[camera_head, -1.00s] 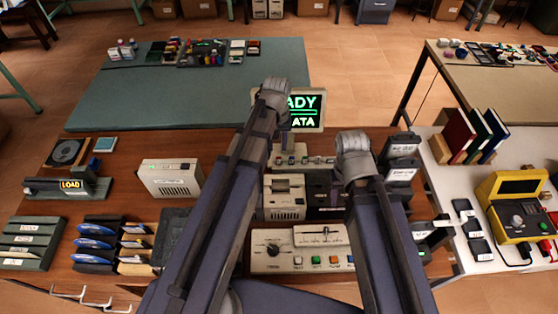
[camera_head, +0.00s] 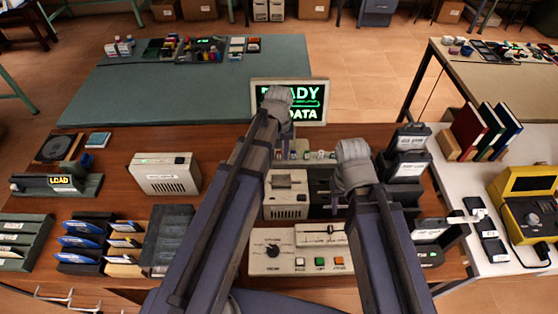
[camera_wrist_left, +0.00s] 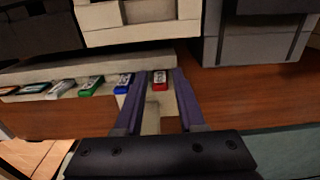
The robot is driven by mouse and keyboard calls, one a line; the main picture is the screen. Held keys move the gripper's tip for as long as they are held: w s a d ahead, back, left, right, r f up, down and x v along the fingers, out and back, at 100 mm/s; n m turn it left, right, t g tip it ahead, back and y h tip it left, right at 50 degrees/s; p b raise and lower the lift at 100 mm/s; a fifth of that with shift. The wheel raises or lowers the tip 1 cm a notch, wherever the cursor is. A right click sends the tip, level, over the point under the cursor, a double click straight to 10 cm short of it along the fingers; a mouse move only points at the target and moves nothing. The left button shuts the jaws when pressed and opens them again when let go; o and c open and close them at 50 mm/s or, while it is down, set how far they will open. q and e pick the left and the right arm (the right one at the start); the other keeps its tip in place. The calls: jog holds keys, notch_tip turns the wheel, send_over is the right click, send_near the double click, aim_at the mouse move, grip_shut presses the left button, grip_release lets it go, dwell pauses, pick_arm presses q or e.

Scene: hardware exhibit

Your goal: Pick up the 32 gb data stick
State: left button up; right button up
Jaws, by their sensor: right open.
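Several small data sticks stand in a row on a pale rack (camera_wrist_left: 110,70) in the left wrist view: a red one (camera_wrist_left: 160,80), a blue one (camera_wrist_left: 123,82), a green one (camera_wrist_left: 91,85) and others further left. Their labels are too small to read, so I cannot tell which is the 32 gb one. My left gripper (camera_wrist_left: 159,73) is open, with its fingers on either side of the red stick in the picture; contact cannot be told. In the head view the row shows partly (camera_head: 315,155) behind my left arm. My right gripper (camera_head: 338,192) is over the desk, its fingers mostly hidden.
A lit display (camera_head: 312,112) stands behind the row. A beige box (camera_head: 287,203) and a control panel (camera_head: 295,262) are nearer me. Dark stacked units (camera_head: 405,165) stand to the right. A white speaker-like box (camera_head: 165,174) is at left.

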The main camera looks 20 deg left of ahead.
pick_arm(q)
jog(key=shift+r, duration=0.1)
grip_shut()
jog(key=shift+r, duration=0.1)
dwell(0.5)
